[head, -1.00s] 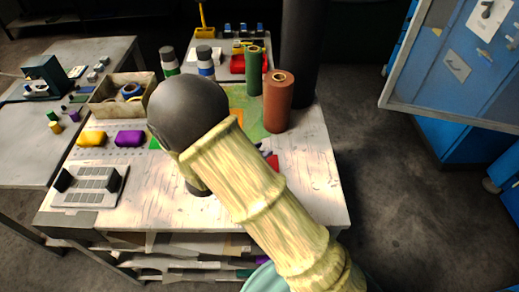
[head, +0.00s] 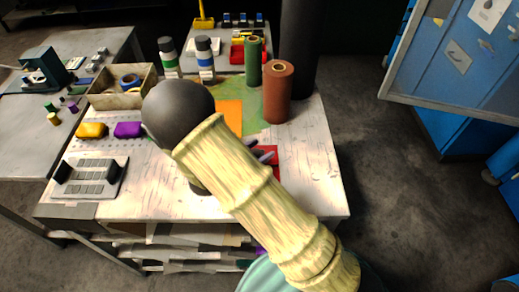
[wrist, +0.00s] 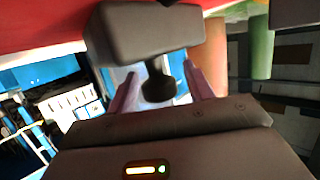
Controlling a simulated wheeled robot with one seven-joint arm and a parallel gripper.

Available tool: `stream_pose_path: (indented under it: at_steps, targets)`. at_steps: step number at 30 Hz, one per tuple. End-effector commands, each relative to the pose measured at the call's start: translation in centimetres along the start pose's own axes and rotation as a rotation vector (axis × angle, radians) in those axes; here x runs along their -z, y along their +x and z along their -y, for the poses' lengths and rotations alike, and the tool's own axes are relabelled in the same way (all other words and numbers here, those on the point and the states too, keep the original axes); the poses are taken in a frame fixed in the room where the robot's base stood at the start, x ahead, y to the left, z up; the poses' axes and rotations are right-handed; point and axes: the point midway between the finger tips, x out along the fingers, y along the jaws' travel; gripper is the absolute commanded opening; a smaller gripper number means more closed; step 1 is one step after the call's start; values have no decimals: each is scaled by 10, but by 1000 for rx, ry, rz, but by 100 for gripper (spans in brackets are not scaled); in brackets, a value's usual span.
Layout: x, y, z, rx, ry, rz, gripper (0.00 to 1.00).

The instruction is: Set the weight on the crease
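The weight (wrist: 145,32) is a dark grey block with a stem and round knob, in the wrist view. My gripper (wrist: 160,70) has its two pinkish fingers on either side of the stem and knob, with gaps visible, so it looks open. The block sits against or just over a red surface (wrist: 40,25); contact is unclear. In the head view my gripper's grey fingers (head: 264,154) show by a red patch (head: 271,172), partly behind my arm. An orange sheet (head: 229,113) lies on the green mat (head: 250,126). I cannot make out a crease.
A brown roll (head: 277,95) and green roll (head: 253,65) stand at the back right of the table. Yellow (head: 91,131) and purple (head: 128,130) blocks, a box (head: 105,100) and a grey keyed device (head: 90,178) are at left. The table's right front is clear.

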Motion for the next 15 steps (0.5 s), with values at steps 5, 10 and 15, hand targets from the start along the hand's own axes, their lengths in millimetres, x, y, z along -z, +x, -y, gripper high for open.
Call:
stream_pose_path:
  at_steps: [5, 10, 15]
  targets:
    - [0, 0, 0, -1, 0, 0, 52]
    - [2, -7, 1, 2, 1, 0, 52]
    - [2, -32, 1, 4, 2, 1, 52]
